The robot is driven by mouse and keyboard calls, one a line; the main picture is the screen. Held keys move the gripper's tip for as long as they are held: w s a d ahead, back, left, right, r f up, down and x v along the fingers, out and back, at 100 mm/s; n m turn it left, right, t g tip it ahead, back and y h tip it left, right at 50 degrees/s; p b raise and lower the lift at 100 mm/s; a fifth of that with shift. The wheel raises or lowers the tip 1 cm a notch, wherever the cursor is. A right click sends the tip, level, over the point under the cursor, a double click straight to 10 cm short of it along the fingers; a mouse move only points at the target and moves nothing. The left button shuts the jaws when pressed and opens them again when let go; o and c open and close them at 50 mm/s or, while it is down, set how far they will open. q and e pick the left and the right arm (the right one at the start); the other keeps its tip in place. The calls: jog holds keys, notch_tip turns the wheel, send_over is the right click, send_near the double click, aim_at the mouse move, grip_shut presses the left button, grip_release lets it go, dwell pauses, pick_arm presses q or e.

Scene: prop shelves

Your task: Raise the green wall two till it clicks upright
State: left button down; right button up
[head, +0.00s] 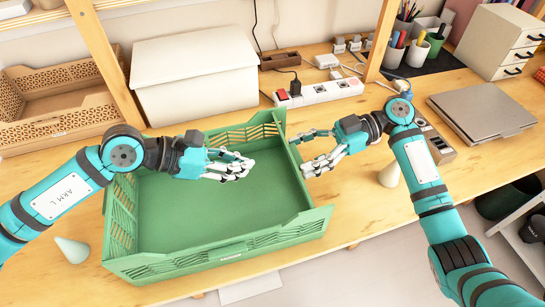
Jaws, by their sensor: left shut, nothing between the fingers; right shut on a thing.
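A green folding crate (200,205) with slotted walls stands on the wooden table, its flat floor bare. Its left wall (122,215), front wall (225,248) and back wall (240,135) show. My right gripper (306,153) is shut at the right-hand green wall (297,178), its fingers covering part of that wall's top edge. Whether this wall is fully upright is hard to tell. My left gripper (246,166) is shut and empty above the crate floor. I cannot read which wall is number two.
A white box (195,80) and a power strip (318,93) stand behind the crate. A laptop (482,112) lies further right. Wooden shelf posts rise behind both arms.

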pick_arm(q)
jog(key=w+d+f, duration=0.1)
jog(key=w+d, duration=0.1)
jog(key=d, duration=0.4)
jog(key=shift+w+d, duration=0.15)
jog(key=shift+d, duration=0.25)
pick_arm(e)
jog(key=shift+f, duration=0.3)
pick_arm(q)
jog(key=shift+w+d+r, duration=0.2)
jog(key=shift+d, duration=0.2)
jog(key=shift+w+d+r, duration=0.15)
jog(key=shift+w+d, duration=0.05)
jog(key=shift+d, duration=0.2)
pick_arm(e)
jog(key=o, duration=1.8)
jog(key=shift+a, duration=0.15)
jog(key=shift+c, duration=0.2)
jog(key=shift+w+r, duration=0.1)
